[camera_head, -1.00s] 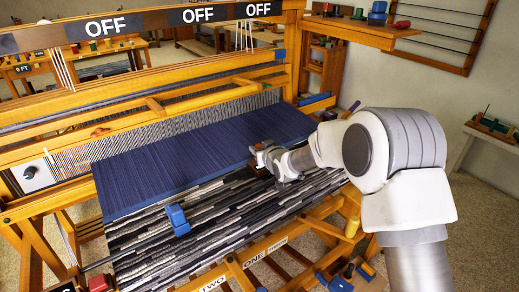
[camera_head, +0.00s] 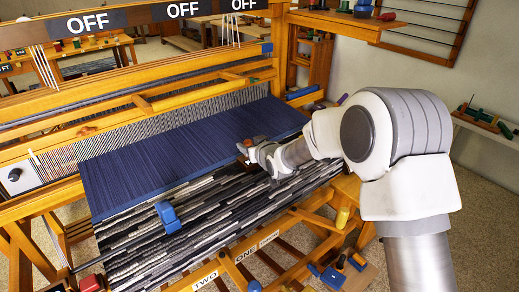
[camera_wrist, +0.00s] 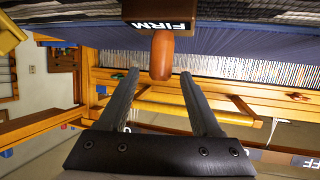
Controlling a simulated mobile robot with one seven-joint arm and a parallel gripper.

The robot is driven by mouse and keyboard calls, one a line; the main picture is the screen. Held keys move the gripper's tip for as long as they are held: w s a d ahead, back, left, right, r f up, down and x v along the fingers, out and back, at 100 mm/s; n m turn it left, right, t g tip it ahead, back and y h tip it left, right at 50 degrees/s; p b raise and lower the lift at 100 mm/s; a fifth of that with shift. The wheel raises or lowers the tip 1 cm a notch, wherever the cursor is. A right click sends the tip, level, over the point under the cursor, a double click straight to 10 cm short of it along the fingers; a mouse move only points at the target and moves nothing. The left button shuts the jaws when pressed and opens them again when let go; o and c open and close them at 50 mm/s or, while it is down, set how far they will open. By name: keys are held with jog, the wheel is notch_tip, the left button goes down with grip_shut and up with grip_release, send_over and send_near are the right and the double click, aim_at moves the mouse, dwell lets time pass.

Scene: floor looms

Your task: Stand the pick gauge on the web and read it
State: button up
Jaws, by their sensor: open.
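A small dark brown block with a rounded orange-brown handle, which I take to be the pick gauge (camera_wrist: 160,55), is at the top middle of the wrist view. Its block has a label reading FIRM and appears against the cloth; the exact contact is hard to see. My gripper (camera_wrist: 160,78) is open, with one finger on each side of the handle's end and gaps between. In the head view my gripper (camera_head: 258,156) is over the front part of the blue web (camera_head: 190,145), and the brown gauge (camera_head: 257,140) shows small beside it, partly hidden.
A blue object (camera_head: 168,217) lies on the grey and black striped cloth (camera_head: 215,215) at the front. The wooden loom beam (camera_head: 130,85) runs behind the web. A shelf (camera_head: 345,20) stands at back right.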

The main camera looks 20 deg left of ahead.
jog(key=v, duration=0.9)
jog(key=shift+s+d, duration=0.15)
jog(key=shift+d, duration=0.1)
jog(key=s+d+r+m+h, duration=0.25)
jog(key=d+r, duration=0.25)
jog(key=d, duration=0.7)
jog(key=s+d+r+m+h, duration=0.15)
jog(key=d+r+h, duration=0.3)
jog(key=d, duration=0.75)
jog(key=s+d+m+g+h, duration=0.1)
jog(key=s+d+m, duration=0.1)
jog(key=s+d, duration=0.6)
jog(key=s+d+r+m+g+h, duration=0.1)
jog(key=s+d+m+g, duration=0.1)
jog(key=s+d, duration=0.6)
jog(key=s+m, duration=0.1)
jog(key=s, duration=0.5)
jog(key=shift+d+m+g+h, duration=0.3)
jog(key=shift+d+h, duration=0.05)
jog(key=shift+h, duration=0.05)
jog(key=shift+r, duration=0.15)
